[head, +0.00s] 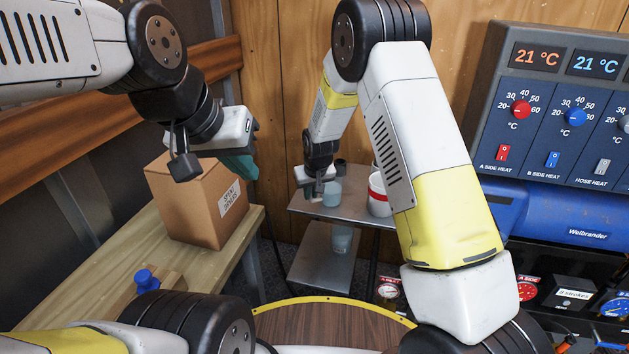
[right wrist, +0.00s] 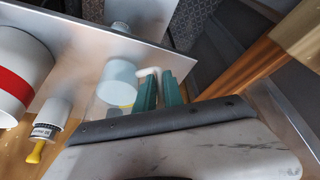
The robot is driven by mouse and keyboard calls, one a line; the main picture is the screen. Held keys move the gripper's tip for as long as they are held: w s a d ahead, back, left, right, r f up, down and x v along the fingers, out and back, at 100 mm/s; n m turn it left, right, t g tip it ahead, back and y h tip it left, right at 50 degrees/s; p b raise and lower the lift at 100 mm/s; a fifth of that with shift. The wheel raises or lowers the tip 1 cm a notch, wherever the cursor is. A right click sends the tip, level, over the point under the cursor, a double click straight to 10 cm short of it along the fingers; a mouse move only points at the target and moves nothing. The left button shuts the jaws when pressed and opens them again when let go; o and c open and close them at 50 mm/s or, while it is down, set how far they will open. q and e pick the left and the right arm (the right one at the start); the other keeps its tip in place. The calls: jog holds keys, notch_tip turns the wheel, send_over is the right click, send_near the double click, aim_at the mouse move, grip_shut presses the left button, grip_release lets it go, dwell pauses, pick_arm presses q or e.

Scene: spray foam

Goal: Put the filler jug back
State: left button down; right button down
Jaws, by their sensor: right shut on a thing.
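The filler jug (head: 331,195) is a pale blue vessel at the upper metal shelf, towards its left end. In the right wrist view the jug (right wrist: 118,82) shows beside my fingers, with its whitish handle at their tips. My right gripper (head: 316,190) is shut on the jug's handle; its green fingers also show in the right wrist view (right wrist: 158,92). I cannot tell whether the jug's base touches the shelf (head: 350,213). My left gripper (head: 240,166) hangs empty-looking beside the cardboard box; its finger gap is not clear.
A white tub with a red band (head: 378,196) stands right of the jug. A small yellow-tipped bottle (right wrist: 47,122) is near it. The cardboard box (head: 190,205) sits on a wooden bench (head: 80,290) at left. The blue heater machine (head: 570,215) fills the right side.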

jog(key=c, duration=1.5)
grip_release()
jog(key=shift+f, duration=0.1)
jog(key=shift+o, duration=0.2)
jog(key=s+d+r+m, duration=0.1)
jog(key=s+d+r, duration=0.35)
jog(key=r, duration=0.35)
jog(key=s+d+r+y, duration=0.1)
jog(key=s+d+r, duration=0.4)
jog(key=r, duration=0.4)
jog(key=s+d+r+m, duration=0.1)
jog(key=s+d+r, duration=0.2)
jog(key=s+r, duration=0.4)
jog(key=s+d+r+m+t, duration=0.1)
jog(key=s+d, duration=0.3)
jog(key=s, duration=0.4)
jog(key=s+d+r+m, duration=0.1)
jog(key=s+d+r, duration=0.3)
jog(key=s, duration=0.4)
jog(key=shift+s+r+t, duration=0.25)
jog(key=shift+r+t, duration=0.1)
jog(key=shift+t, duration=0.05)
